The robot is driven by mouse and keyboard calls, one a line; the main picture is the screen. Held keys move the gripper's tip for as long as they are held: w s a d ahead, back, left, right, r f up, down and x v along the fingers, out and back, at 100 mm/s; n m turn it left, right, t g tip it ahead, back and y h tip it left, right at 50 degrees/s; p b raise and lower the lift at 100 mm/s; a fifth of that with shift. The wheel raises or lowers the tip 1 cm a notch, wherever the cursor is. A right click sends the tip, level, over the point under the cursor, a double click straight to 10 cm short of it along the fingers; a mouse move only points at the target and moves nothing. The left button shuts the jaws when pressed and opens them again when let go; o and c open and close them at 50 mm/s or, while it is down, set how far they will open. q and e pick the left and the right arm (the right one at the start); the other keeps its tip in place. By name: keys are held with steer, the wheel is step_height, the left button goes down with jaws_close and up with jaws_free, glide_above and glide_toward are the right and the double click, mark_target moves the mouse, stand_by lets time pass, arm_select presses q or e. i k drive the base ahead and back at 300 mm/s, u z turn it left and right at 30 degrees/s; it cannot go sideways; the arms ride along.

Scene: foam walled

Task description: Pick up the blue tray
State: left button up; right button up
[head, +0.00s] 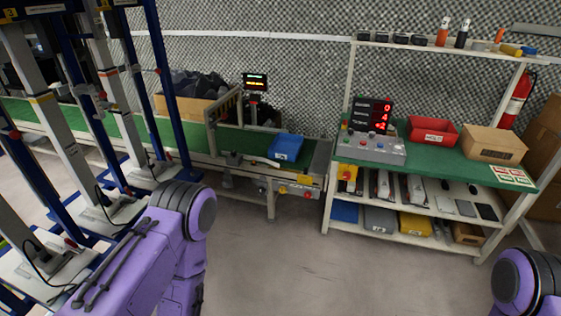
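A blue tray (285,147) sits on the green conveyor belt near its right end, in the middle of the head view. It looks upright, and what it holds is too small to tell. My purple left arm comes in at the lower left, well short of the tray, and its gripper is not in view. Only a dark and purple part of my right arm shows at the lower right corner, and its gripper is not in view either.
A green-topped workbench (440,160) stands right of the conveyor (235,144), with a control box (372,147), a red bin (432,132) and a cardboard box (494,144). Lift columns (62,140) crowd the left. The grey floor (290,270) in front is clear.

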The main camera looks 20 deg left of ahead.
mark_target(285, 146)
steer(key=k, duration=0.15)
steer(key=u, duration=1.05)
steer(key=i, duration=3)
steer(key=z, duration=2)
